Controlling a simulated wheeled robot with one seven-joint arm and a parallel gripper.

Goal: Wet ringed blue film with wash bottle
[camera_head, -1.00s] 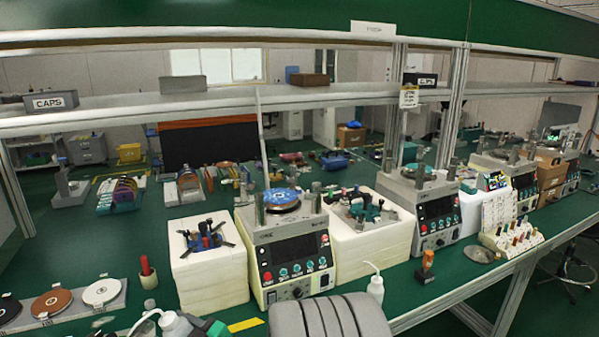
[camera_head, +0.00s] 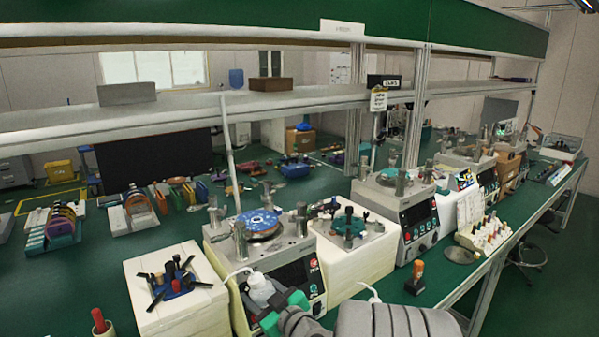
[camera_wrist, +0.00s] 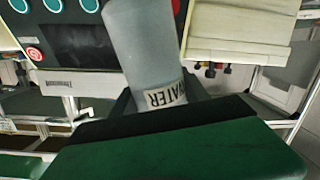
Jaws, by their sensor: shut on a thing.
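My gripper (camera_head: 284,312) is shut on a white wash bottle (camera_head: 261,289) in front of the nearest lapping machine. In the wrist view the bottle (camera_wrist: 145,50) carries a label reading WATER, with a green finger across its lower part. A blue film disc (camera_head: 257,222) lies on the plate on top of the lapping machine (camera_head: 300,247). The bottle is lower than the film and nearer to me, apart from it. Its thin spout points left. A ring on the film is too small to make out clearly.
White blocks stand left (camera_head: 178,312) and right (camera_head: 345,262) of the machine, bearing dark fixtures. Upright posts stand around the film. A shelf (camera_head: 200,100) runs above the bench. An orange-handled stamp (camera_head: 416,275) stands at right.

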